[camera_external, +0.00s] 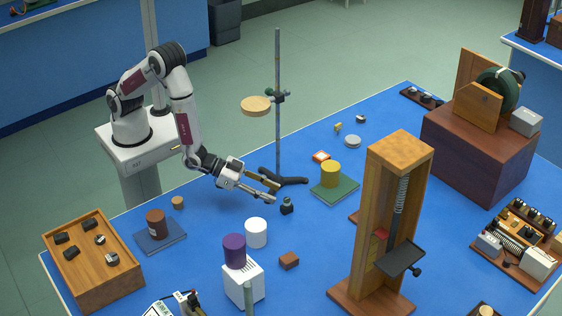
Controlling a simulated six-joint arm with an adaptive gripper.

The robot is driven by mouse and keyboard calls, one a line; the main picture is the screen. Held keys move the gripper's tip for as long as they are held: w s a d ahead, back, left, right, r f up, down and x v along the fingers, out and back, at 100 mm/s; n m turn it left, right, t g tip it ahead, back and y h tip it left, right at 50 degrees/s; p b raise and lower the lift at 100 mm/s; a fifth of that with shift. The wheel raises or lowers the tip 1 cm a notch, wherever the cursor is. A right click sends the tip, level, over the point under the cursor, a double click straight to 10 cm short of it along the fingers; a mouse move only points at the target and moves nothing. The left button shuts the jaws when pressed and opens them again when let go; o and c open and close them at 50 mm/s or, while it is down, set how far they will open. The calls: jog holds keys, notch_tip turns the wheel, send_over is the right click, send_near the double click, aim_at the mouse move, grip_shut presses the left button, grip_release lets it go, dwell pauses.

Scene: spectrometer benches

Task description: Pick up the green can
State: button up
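My gripper (273,192) reaches over the blue table from the left, its two fingers apart with nothing seen between them. A small dark green object (287,206) with a narrower top stands just right of and below the fingertips, apart from them. It looks more like a small bottle or weight than a can. No plainly green can shows. A yellow cylinder (331,174) stands on a green square mat (347,191) to the right of the gripper. A white cylinder (256,232) and a purple cylinder (234,250) on a white block (242,287) stand nearer the camera.
A stand with a tall rod (278,112) rises just behind the gripper, its dark foot (291,181) close to the fingers. A tall wooden frame (372,205) stands at right. A brown cylinder (155,223) and wooden tray (108,289) are at left. Blue table (325,235) is clear nearby.

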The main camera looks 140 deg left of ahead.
aim_at(287, 199)
jog(key=shift+w+a+f, duration=0.25)
jog(key=shift+w+a, duration=0.15)
jog(key=shift+w, duration=0.1)
jog(key=shift+w, duration=0.1)
jog(key=shift+x, duration=2.55)
grip_shut()
